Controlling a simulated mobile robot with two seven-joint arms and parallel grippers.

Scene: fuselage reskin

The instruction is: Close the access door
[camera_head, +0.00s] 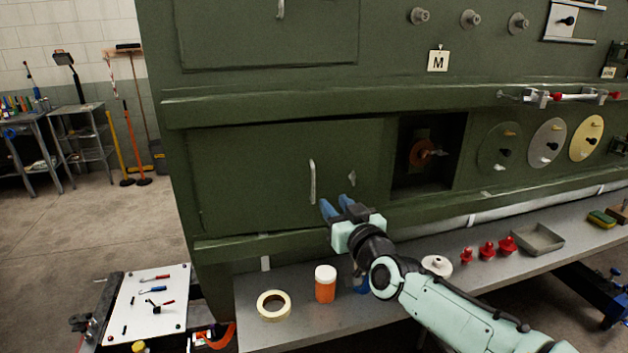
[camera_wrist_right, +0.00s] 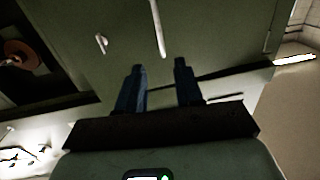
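The access door seems to be the green lower panel (camera_head: 260,175) with a vertical metal handle (camera_head: 312,182). It looks flush or nearly flush with the fuselage side; I cannot tell whether it stands slightly ajar. A small metal latch (camera_head: 352,179) sits right of the handle. My right gripper (camera_head: 336,205) is open and empty, below and a little right of the handle. In the right wrist view its two blue fingers (camera_wrist_right: 160,68) are apart, with the door handle (camera_wrist_right: 158,28) beyond the tips. I see no contact with the door. My left gripper is out of view.
An open recess (camera_head: 430,180) with an orange part lies right of the door. The grey bench (camera_head: 345,330) below carries a tape roll (camera_head: 274,305), an orange jar (camera_head: 325,285), red knobs (camera_head: 487,250) and a tray (camera_head: 538,239). Open floor (camera_head: 95,225) lies left.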

